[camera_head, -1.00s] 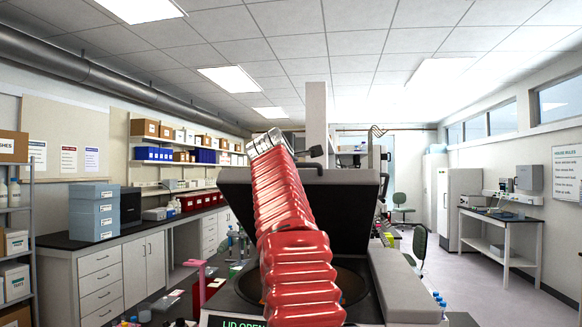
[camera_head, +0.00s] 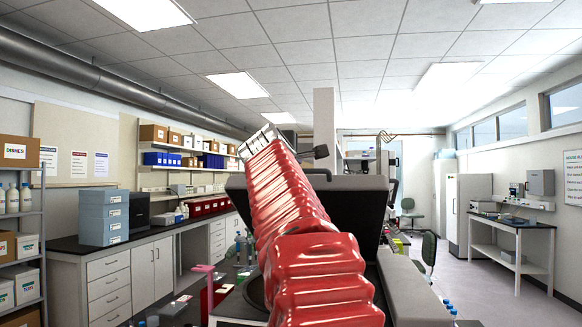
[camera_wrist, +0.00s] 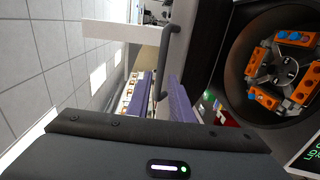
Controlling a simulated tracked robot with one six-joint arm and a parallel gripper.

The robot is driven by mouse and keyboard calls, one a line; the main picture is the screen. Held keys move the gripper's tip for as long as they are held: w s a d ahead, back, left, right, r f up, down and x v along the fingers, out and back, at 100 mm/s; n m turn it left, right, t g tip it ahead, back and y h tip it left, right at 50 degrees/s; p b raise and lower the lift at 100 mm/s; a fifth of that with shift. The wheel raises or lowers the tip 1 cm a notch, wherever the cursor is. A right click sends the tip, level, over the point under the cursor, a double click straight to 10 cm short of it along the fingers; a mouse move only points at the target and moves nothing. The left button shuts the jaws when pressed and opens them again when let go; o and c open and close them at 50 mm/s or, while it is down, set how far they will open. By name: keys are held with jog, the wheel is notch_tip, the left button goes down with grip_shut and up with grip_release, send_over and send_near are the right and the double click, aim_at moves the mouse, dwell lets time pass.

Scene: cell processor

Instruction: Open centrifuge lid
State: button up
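The dark grey centrifuge lid (camera_head: 360,210) stands raised behind my red-sleeved arm in the head view. Part of the round bowl rim (camera_head: 256,290) shows below it. In the wrist view the bowl holds a rotor (camera_wrist: 284,72) with orange buckets. The dark bar handle (camera_wrist: 172,45) shows there too. My gripper (camera_wrist: 162,78) has two purple fingers set apart, with the handle's end seen between them. I cannot tell whether they touch it.
A bench with blue-grey boxes (camera_head: 103,218) runs along the left wall. A pink-topped stand (camera_head: 203,269) is just left of the centrifuge. A green chair (camera_head: 429,250) is behind it at right. The floor (camera_head: 480,285) at right is open.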

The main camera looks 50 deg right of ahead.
jog(key=shift+v, duration=2.8)
jog(key=shift+c, duration=0.2)
